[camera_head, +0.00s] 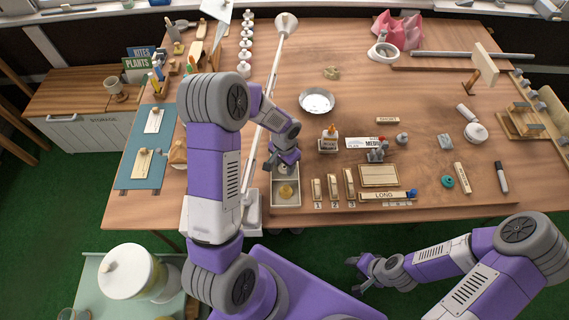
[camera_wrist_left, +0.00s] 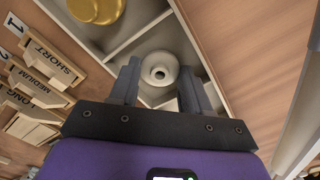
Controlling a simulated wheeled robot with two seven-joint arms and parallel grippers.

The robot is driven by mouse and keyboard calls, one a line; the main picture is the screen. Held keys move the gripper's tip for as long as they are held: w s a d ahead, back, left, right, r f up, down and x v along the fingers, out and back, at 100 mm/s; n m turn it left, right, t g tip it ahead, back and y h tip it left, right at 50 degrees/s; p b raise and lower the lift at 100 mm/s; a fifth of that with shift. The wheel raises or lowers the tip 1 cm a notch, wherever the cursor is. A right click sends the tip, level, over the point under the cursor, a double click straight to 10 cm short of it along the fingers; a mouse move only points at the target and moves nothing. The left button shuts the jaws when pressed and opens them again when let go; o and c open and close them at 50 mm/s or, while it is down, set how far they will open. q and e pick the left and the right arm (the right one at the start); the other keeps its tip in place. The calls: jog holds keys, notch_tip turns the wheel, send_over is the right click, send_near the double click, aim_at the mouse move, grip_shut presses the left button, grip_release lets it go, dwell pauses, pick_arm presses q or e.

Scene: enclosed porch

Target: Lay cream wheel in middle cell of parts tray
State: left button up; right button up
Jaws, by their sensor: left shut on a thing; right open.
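The parts tray (camera_head: 285,208) stands near the front edge of the table, below my left gripper (camera_head: 287,158). In the left wrist view, the cream wheel (camera_wrist_left: 158,70) is between the fingertips of my left gripper (camera_wrist_left: 160,82), which is shut on it. The wheel is over or in the tray's middle cell, between two dividers; I cannot tell whether it touches the floor. In the head view my gripper hides the wheel. Gold round parts (camera_head: 286,190) lie in the near cell. My right gripper (camera_head: 358,272) is open and empty, off the table's front edge.
Labelled wooden pieces (camera_head: 333,187) stand right of the tray. A glue bottle (camera_head: 329,140) and metal bowl (camera_head: 317,101) are behind. A white lamp arm (camera_head: 275,75) runs close on the left. The table's middle right has some bare room.

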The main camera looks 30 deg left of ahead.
pick_arm(q)
jog(key=shift+f, duration=0.2)
jog(key=o, duration=1.4)
jog(key=shift+r, duration=0.1)
